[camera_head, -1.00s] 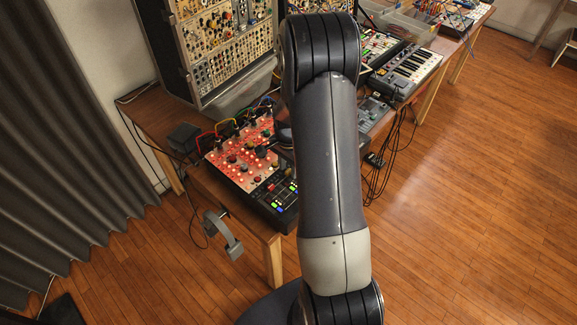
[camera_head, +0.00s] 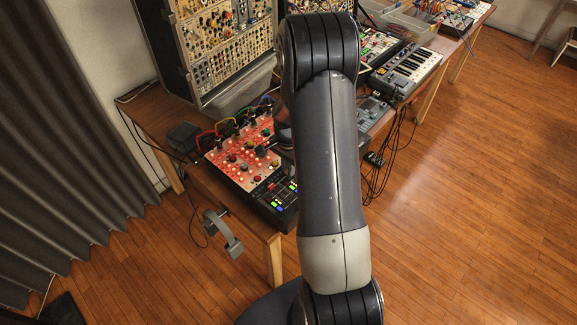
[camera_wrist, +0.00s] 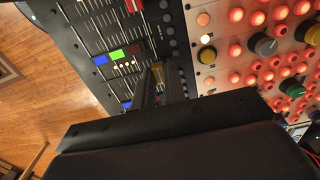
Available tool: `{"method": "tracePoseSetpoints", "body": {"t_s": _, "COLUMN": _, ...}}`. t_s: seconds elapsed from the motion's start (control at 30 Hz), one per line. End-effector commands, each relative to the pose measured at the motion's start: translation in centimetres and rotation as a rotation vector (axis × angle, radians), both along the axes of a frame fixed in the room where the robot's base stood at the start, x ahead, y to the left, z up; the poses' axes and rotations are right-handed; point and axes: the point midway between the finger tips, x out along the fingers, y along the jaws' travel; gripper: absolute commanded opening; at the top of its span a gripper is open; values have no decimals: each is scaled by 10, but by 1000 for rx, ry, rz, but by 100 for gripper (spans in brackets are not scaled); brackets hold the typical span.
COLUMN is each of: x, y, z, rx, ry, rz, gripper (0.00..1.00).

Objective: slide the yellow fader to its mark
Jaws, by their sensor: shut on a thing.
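The yellow fader (camera_wrist: 158,72) shows as a small yellowish cap between my fingertips in the wrist view. My gripper (camera_wrist: 160,76) is shut on it, with its dark fingers reaching down to the black fader panel (camera_wrist: 113,27). The fingers cover part of the fader's slot, and I cannot make out its mark. In the head view the black fader unit (camera_head: 279,205) stands at the near end of the table, and my arm hides my gripper there.
A lit red knob panel (camera_wrist: 250,45) adjoins on the right. Patch cables, a keyboard (camera_head: 412,66) and a modular rack (camera_head: 222,50) stand further back.

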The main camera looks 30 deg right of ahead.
Motion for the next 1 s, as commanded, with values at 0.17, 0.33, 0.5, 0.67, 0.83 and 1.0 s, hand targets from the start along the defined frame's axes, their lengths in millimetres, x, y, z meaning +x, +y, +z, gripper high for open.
{"method": "tracePoseSetpoints", "body": {"t_s": 0.17, "x": 0, "y": 0, "z": 0, "rx": 0, "ry": 0, "rz": 0, "gripper": 0}}
{"method": "tracePoseSetpoints", "body": {"t_s": 0.33, "x": -18, "y": -8, "z": -1, "rx": -1, "ry": -1, "rz": -3, "gripper": 0}}
{"method": "tracePoseSetpoints", "body": {"t_s": 0.5, "x": -52, "y": -20, "z": -1, "rx": -2, "ry": -2, "rz": -5, "gripper": 0}}
{"method": "tracePoseSetpoints", "body": {"t_s": 0.67, "x": -71, "y": -27, "z": 0, "rx": -1, "ry": -3, "rz": -2, "gripper": 0}}
{"method": "tracePoseSetpoints", "body": {"t_s": 0.83, "x": -75, "y": -28, "z": 1, "rx": -1, "ry": 0, "rz": 0, "gripper": 0}}
{"method": "tracePoseSetpoints", "body": {"t_s": 1.0, "x": -75, "y": -28, "z": 0, "rx": 0, "ry": 1, "rz": 1, "gripper": 0}}
